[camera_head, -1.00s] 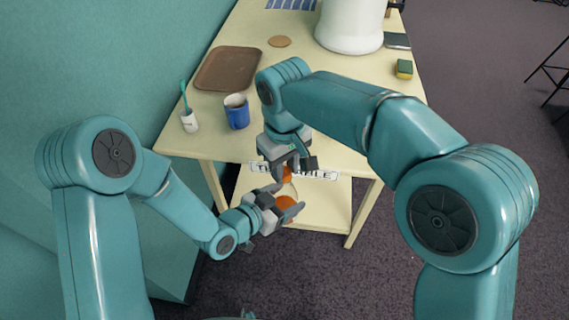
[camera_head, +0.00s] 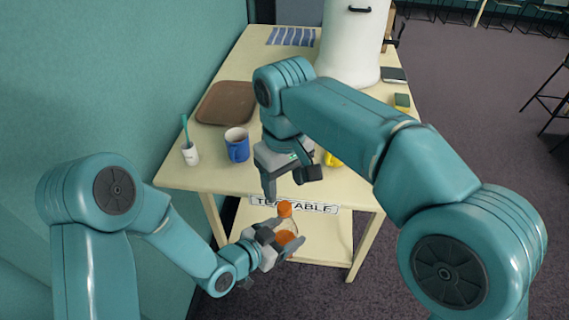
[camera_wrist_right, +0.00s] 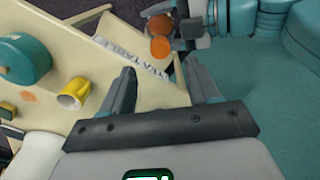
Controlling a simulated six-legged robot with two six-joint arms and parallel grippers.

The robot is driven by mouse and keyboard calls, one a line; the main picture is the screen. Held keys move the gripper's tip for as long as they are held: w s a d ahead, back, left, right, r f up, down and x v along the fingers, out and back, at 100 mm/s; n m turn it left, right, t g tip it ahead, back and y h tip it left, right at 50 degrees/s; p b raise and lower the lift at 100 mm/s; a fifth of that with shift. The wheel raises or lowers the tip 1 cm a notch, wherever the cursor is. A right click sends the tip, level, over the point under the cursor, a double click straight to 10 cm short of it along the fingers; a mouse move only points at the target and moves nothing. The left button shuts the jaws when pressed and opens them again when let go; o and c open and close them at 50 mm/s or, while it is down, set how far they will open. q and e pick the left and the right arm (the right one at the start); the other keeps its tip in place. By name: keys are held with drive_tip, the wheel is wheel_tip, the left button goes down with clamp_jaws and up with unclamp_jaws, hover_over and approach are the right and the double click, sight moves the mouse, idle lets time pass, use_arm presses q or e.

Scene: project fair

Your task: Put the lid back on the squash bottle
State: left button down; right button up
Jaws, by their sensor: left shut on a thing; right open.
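The squash bottle (camera_head: 286,237) is clear with orange squash in it. My left gripper (camera_head: 283,236) is shut on its body and holds it roughly upright in front of the table. The orange lid (camera_head: 285,209) is on top of the bottle; it also shows in the right wrist view (camera_wrist_right: 160,47). Whether it is fully seated I cannot tell. My right gripper (camera_head: 290,183) is open and empty above the lid, clear of it. Its spread fingers show in the right wrist view (camera_wrist_right: 160,68).
The table (camera_head: 205,172) stands just behind, with a signed front edge.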

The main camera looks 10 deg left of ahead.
wheel_tip(320, 180, up, 6)
drive_tip(key=shift+f, duration=0.2)
idle(0.4)
